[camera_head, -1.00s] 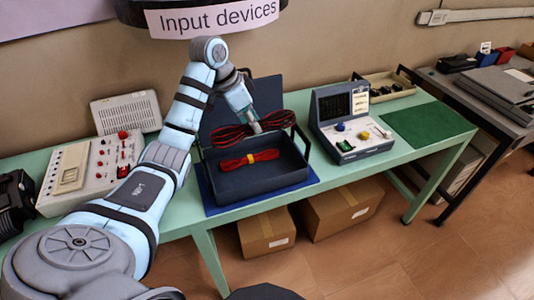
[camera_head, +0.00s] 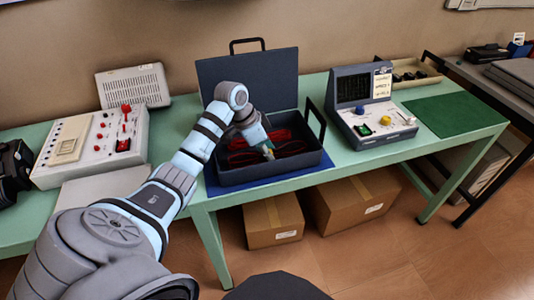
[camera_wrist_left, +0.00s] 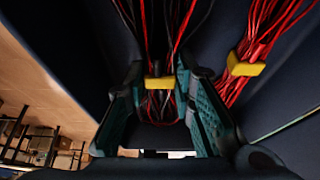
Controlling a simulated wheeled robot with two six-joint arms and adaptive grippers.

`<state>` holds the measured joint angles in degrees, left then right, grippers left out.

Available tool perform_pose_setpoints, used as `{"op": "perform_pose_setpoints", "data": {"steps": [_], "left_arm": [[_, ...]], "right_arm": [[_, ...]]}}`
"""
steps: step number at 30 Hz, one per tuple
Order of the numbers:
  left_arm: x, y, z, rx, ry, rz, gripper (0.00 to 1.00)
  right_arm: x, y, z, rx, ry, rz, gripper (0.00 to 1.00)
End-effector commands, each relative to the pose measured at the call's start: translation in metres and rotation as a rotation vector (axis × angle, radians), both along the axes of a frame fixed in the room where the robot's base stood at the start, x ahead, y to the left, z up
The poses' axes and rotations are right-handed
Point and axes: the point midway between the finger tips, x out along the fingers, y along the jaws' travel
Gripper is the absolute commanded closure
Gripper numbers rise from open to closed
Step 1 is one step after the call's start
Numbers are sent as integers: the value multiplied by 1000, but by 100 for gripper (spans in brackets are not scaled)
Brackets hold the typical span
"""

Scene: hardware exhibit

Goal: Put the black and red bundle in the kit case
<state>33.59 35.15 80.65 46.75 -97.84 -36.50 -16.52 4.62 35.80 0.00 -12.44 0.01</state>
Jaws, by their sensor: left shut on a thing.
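The dark blue kit case (camera_head: 285,171) stands open on the bench, lid raised at the back. My left gripper (camera_head: 268,152) reaches down into it. In the left wrist view my left gripper (camera_wrist_left: 162,105) is shut on the black and red bundle (camera_wrist_left: 160,84), whose yellow tie sits between the fingers. In the head view the black and red bundle (camera_head: 241,158) shows inside the case, partly hidden by the gripper. A red bundle (camera_wrist_left: 258,40) with a yellow tie lies beside it in the case. My right gripper is not in view.
A white control panel (camera_head: 92,148) stands to the left on the green bench. A grey instrument (camera_head: 368,112) stands close to the case's right side, with a green mat (camera_head: 455,114) beyond.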

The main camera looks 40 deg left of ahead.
Motion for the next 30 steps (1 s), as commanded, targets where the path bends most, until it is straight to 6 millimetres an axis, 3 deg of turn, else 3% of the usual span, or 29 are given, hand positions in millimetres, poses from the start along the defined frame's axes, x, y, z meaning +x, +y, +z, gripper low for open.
{"op": "perform_pose_setpoints", "data": {"steps": [8, 9, 13, 23, 26, 30], "left_arm": [[-2, 0, -2, -1, 5, 1, 100], [-2, 0, -3, -1, 5, 1, 76], [-1, 0, -3, 0, 5, 1, 57], [-1, 1, 1, 1, 2, 1, 57], [-6, 5, 17, 2, 2, 2, 57], [-17, 14, 54, 5, 0, 2, 57]], "right_arm": [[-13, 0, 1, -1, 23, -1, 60], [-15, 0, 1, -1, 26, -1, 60], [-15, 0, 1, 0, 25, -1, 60], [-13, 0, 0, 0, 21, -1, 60], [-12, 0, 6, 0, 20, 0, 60], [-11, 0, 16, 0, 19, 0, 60]]}}
